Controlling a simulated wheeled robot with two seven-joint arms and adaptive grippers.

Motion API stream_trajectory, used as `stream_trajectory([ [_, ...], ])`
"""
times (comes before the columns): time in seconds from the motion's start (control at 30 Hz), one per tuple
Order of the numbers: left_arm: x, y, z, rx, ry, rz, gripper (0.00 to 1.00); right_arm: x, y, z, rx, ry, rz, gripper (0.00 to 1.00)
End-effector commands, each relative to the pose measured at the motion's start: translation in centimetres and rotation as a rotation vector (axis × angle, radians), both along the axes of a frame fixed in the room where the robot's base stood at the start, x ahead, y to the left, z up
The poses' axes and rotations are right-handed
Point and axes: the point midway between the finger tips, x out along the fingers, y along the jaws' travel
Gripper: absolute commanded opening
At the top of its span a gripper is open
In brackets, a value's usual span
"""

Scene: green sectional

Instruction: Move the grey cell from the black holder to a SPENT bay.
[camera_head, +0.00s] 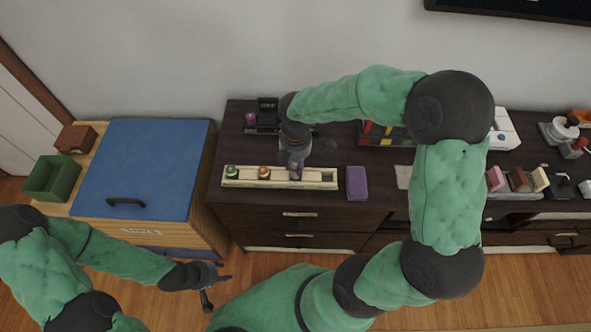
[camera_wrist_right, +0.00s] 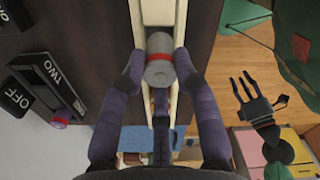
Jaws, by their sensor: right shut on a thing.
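My right gripper (camera_head: 296,172) is at the right part of the long cream tray (camera_head: 315,185), pointing down. In the right wrist view its fingers (camera_wrist_right: 160,80) are shut on the grey cell (camera_wrist_right: 160,65), which has a red band. The cell is between the tray's cream rails (camera_wrist_right: 137,15); I cannot tell whether it touches the bottom. A green-topped cell (camera_head: 232,171) and an orange-topped cell (camera_head: 264,173) stand in the tray to the left. The black holder (camera_head: 266,104) is behind, with a purple-ended piece (camera_head: 251,119) by it. My left gripper (camera_head: 213,285) is open and empty, low in front of the cabinet.
A purple block (camera_head: 356,183) lies just right of the tray on the dark cabinet top (camera_head: 225,145). A blue-lidded chest (camera_head: 150,165) with a green box (camera_head: 52,178) stands left. Book-like items (camera_head: 380,133) are behind my right arm. Small blocks (camera_head: 518,180) are further right.

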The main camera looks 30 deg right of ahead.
Motion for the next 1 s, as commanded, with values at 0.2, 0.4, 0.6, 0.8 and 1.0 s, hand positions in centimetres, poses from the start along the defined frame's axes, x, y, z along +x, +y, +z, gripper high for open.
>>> stream_trajectory([
  [0.2, 0.0, 0.0, -1.5, 0.000, 0.000, 0.000, 0.40, 0.0, -0.1, -3.2, 0.000, 0.002, -0.001, 0.00],
  [0.4, 0.0, 0.0, -1.3, 0.000, 0.000, 0.000, 0.40, 0.1, -0.1, -3.2, 0.000, 0.000, -0.001, 0.00],
  [0.6, 0.0, 0.0, -1.5, 0.000, 0.000, 0.000, 0.40, 0.1, -0.1, -3.5, 0.000, 0.000, 0.000, 0.00],
  [0.8, 0.0, 0.0, -1.5, 0.000, 0.000, 0.000, 0.40, 0.1, -0.1, -3.5, 0.000, 0.000, 0.000, 0.55],
  [1.0, 0.0, 0.0, -1.5, 0.000, 0.000, 0.000, 0.40, 0.1, -0.1, -3.5, 0.000, 0.000, 0.000, 0.55],
])
